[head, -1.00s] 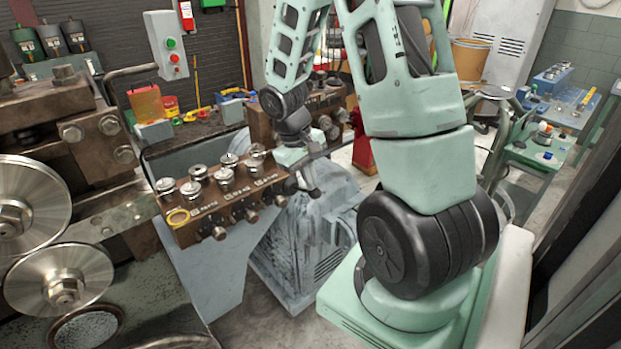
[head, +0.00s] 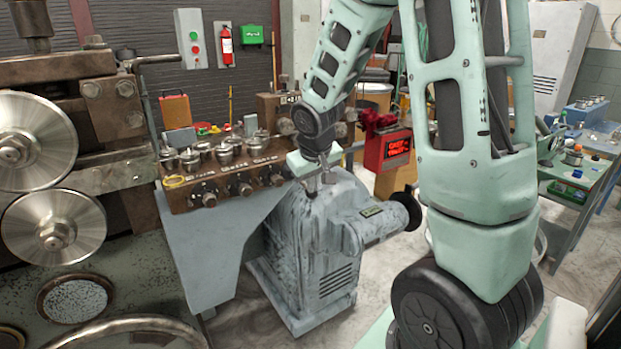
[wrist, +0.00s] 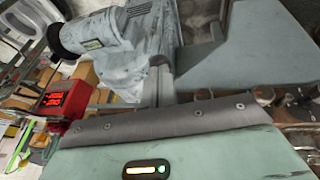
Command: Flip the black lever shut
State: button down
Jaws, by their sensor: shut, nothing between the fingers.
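I cannot pick out a black lever for certain. The brown control block (head: 225,180) carries several dark knobs along its front and metal fittings on top. A round black part (head: 408,209) sits at the right end of the grey motor housing (head: 318,235); it also shows at the upper left of the wrist view (wrist: 68,38). My gripper (head: 318,184) is shut and empty, pointing down just right of the block and over or in front of the housing's top. Whether it touches anything is unclear. In the wrist view, its grey fingers (wrist: 160,78) show above the padded edge.
Large steel rollers (head: 35,140) fill the left side. A grey sloped support (head: 205,245) stands under the block. A red box (head: 390,151) is behind the housing, and a green bench (head: 585,175) stands at the right. Some floor is clear between housing and bench.

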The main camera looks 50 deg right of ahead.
jog(key=shift+f+b, duration=1.25)
jog(key=shift+f, duration=0.1)
jog(key=shift+s+f, duration=0.1)
jog(key=shift+f, duration=0.05)
